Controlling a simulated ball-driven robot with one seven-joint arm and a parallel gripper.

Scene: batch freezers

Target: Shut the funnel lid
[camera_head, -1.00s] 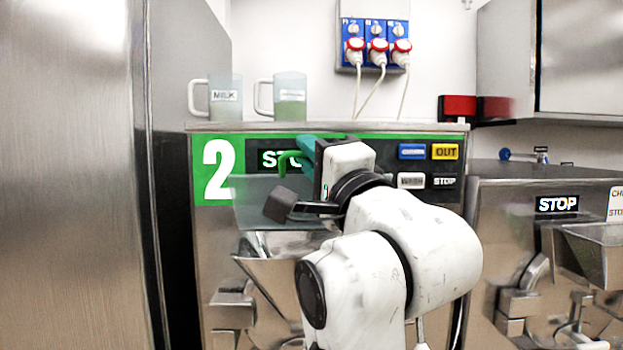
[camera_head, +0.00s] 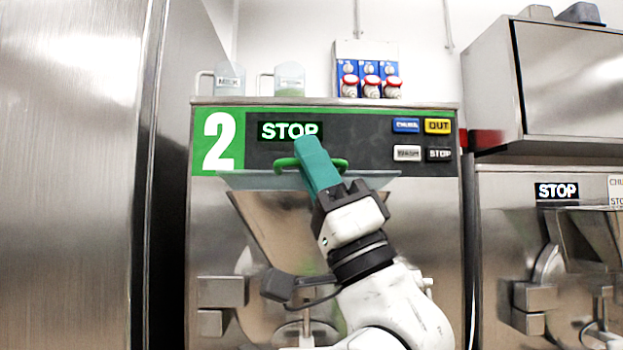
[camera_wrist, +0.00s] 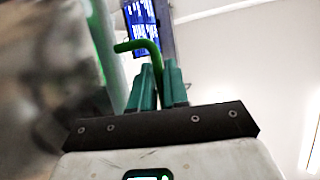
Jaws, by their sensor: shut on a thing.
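The funnel lid (camera_head: 255,181) is a thin translucent plate in the head view, seen nearly edge-on and roughly level at the top of the metal funnel (camera_head: 285,235). Whether it rests fully on the rim cannot be told. Its green handle (camera_head: 340,164) stands above it and also shows in the wrist view (camera_wrist: 151,55). My gripper (camera_head: 309,147) has its teal fingers closed on this handle. In the wrist view the fingers (camera_wrist: 157,85) flank the handle's lower part. My gripper hides part of the lid and funnel.
The funnel is on machine 2, with a STOP display (camera_head: 288,131) and several buttons right behind the handle. A milk jug (camera_head: 229,80) and another jug (camera_head: 289,80) stand on top. A second freezer (camera_head: 560,245) is at right, a tall steel cabinet (camera_head: 70,170) at left.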

